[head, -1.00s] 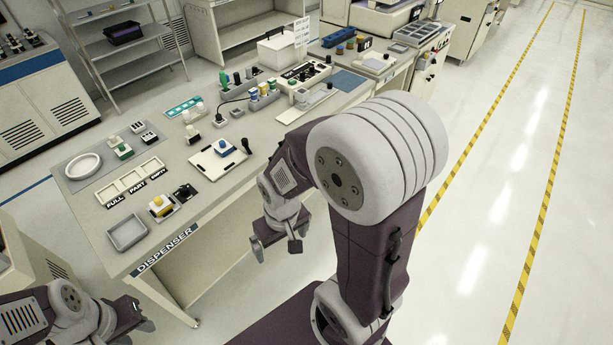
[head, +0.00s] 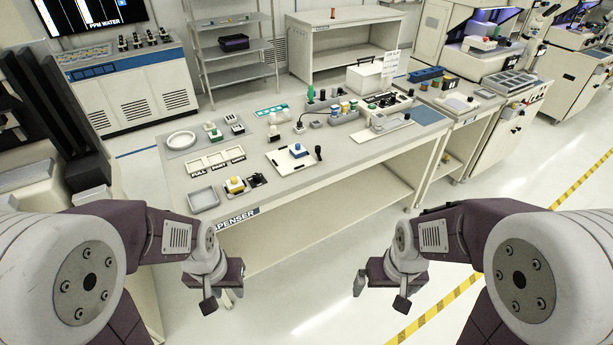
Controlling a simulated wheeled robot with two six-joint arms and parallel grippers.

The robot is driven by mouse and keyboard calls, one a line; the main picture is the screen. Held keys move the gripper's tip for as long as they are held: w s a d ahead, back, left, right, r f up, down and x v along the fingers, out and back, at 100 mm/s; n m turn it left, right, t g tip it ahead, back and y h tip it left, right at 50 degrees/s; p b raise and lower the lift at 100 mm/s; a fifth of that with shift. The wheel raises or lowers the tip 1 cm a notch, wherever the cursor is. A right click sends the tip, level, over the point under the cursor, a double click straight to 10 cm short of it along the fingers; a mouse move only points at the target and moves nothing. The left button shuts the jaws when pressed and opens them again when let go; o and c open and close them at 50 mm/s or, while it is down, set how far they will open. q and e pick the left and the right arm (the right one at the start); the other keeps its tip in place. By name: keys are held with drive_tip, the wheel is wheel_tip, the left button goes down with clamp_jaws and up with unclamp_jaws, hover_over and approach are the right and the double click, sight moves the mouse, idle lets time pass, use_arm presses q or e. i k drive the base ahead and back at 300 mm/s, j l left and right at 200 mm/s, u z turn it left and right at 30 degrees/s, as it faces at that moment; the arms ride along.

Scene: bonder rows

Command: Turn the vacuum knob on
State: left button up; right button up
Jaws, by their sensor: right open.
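I cannot make out which part is the vacuum knob. The dispenser bench (head: 270,205) stands ahead with small controls on it. A white plate (head: 285,163) carries a blue-topped block (head: 298,150), with a black-knobbed lever (head: 318,153) at its right edge. A yellow-topped block (head: 235,186) sits near the front left. My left gripper (head: 223,298) hangs in front of the bench, apart from it; its finger gap is unclear. My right gripper (head: 381,292) is open and empty over the floor, right of the left one. Neither touches anything.
A grey tray (head: 204,199), a round white dish (head: 181,140) and several bottles and jars stand on the bench. A blue and cream cabinet (head: 130,85) and a shelf rack (head: 235,75) stand behind. Open floor (head: 320,305) lies before the bench.

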sight(255, 178)
drive_tip(key=i+j+u, duration=0.2)
drive_tip(key=i, duration=0.4)
drive_tip(key=i+u, duration=0.2)
drive_tip(key=i, duration=0.4)
